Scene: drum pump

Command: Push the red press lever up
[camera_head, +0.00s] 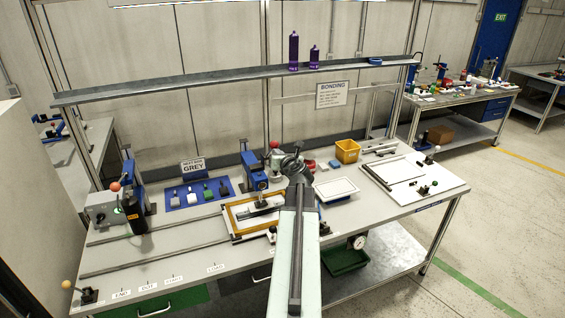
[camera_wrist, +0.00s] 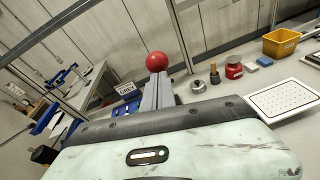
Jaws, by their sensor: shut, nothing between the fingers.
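The red press lever shows as a round red knob (camera_head: 274,144) at the top of a blue press (camera_head: 254,172) at the middle back of the bench. In the wrist view the red ball (camera_wrist: 157,61) stands large above a grey upright, near the picture's middle. My gripper (camera_head: 297,152) is shut and empty, at the end of my arm, just right of the knob in the head view. I cannot tell whether it touches the lever. My arm covers part of the bench beside the press.
A wooden-framed fixture (camera_head: 238,222) lies in front of the press. A yellow bin (camera_head: 347,151), a white tray (camera_head: 336,189) and a white board (camera_head: 420,187) lie to the right. Another blue press (camera_head: 131,187) stands left. A metal shelf (camera_head: 200,83) spans the bench above.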

